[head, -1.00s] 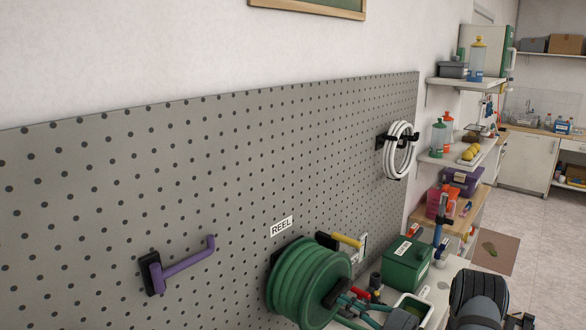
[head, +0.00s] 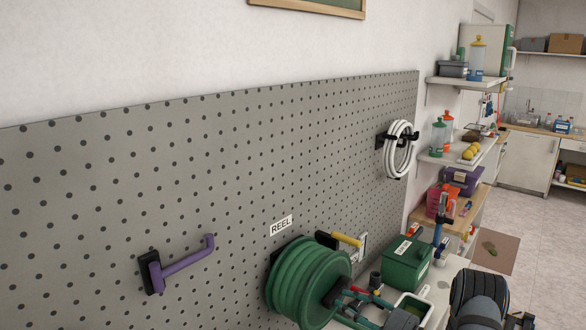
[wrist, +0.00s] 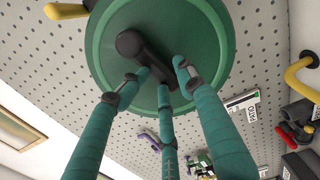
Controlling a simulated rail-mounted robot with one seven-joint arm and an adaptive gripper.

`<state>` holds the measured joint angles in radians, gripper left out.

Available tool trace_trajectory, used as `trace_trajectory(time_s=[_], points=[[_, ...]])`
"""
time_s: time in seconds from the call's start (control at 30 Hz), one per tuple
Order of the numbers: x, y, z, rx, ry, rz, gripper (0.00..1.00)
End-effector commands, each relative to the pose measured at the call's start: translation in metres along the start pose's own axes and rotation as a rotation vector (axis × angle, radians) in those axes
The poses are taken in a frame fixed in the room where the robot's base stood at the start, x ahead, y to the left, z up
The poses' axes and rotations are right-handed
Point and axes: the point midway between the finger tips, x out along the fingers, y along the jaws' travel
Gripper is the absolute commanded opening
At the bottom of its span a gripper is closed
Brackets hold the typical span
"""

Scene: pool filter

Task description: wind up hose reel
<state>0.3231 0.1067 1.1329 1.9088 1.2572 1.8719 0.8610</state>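The green hose reel (head: 300,277) is mounted low on the pegboard under a REEL label (head: 281,225). It fills the top of the wrist view (wrist: 103,50), with a black crank (wrist: 130,45) across its face. The fingertips stand apart on both sides of and below the crank arm. Whether they press on it is unclear. In the head view my gripper (head: 352,295) is at the reel's right face, partly hidden by nearby things.
A purple hook (head: 178,268) is on the pegboard left of the reel. A yellow-handled tool (head: 346,240) hangs close behind the reel. A green box (head: 407,264) and a tray stand to the right. A white hose coil (head: 399,150) hangs farther along the board.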

Motion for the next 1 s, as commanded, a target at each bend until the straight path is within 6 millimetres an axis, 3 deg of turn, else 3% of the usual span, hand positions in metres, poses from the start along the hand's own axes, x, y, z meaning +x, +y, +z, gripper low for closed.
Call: trace_trajectory(time_s=[0.07, 0.5, 1.0], points=[[0.002, 0.001, -0.006, -0.002, 0.017, 0.002, 0.35], [-0.052, 0.001, -0.002, 0.0, 0.006, 0.001, 0.35], [-0.065, 0.0, -0.001, 0.0, 0.002, 0.0, 0.35]])
